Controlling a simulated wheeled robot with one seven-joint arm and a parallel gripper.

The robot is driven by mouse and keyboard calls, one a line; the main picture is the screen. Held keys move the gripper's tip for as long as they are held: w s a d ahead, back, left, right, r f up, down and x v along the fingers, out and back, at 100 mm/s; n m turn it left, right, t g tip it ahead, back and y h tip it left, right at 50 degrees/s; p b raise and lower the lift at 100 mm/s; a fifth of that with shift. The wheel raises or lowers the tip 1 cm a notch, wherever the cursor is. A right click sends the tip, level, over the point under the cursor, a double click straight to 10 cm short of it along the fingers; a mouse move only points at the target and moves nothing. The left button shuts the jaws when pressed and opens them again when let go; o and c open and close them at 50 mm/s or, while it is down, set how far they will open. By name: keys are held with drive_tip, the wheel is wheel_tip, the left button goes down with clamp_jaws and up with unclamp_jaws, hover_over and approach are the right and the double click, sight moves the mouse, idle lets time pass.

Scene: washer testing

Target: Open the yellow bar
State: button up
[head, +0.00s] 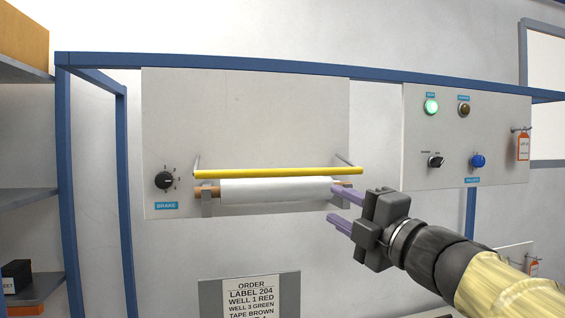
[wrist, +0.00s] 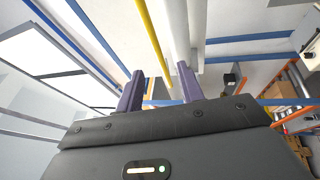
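The yellow bar (head: 270,173) runs level across the front of a grey panel in the head view, held at both ends by thin metal arms. It lies just above and in front of a white roll (head: 275,190). My gripper (head: 340,207) is open and empty near the roll's right end, below the bar's right end. The gap between its purple fingers shows in the head view. In the wrist view the yellow bar (wrist: 152,40) and the white roll (wrist: 176,35) appear beyond the fingertips (wrist: 158,82); I cannot tell any contact.
A blue frame (head: 240,65) carries the panel. A black brake knob (head: 164,180) sits at the left. A control panel (head: 465,135) with a lit green lamp (head: 431,106) and a blue button (head: 477,161) is at the right. An order sign (head: 250,298) stands below.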

sight(282, 173)
drive_tip(key=shift+s+a+r+n+g+y, duration=0.3)
drive_tip(key=shift+s+r+n+y, duration=0.25)
drive_tip(key=shift+n, duration=0.15)
drive_tip(key=shift+w, duration=0.1)
drive_tip(key=shift+h, duration=0.25)
drive_tip(key=p+x, duration=0.6)
drive_tip(key=x, duration=1)
drive_tip(key=shift+w+a+r+p, duration=0.1)
drive_tip(key=shift+w+r+p, duration=0.15)
drive_tip(key=shift+p, duration=0.15)
drive_tip(key=shift+w+a, duration=0.3)
clamp_jaws()
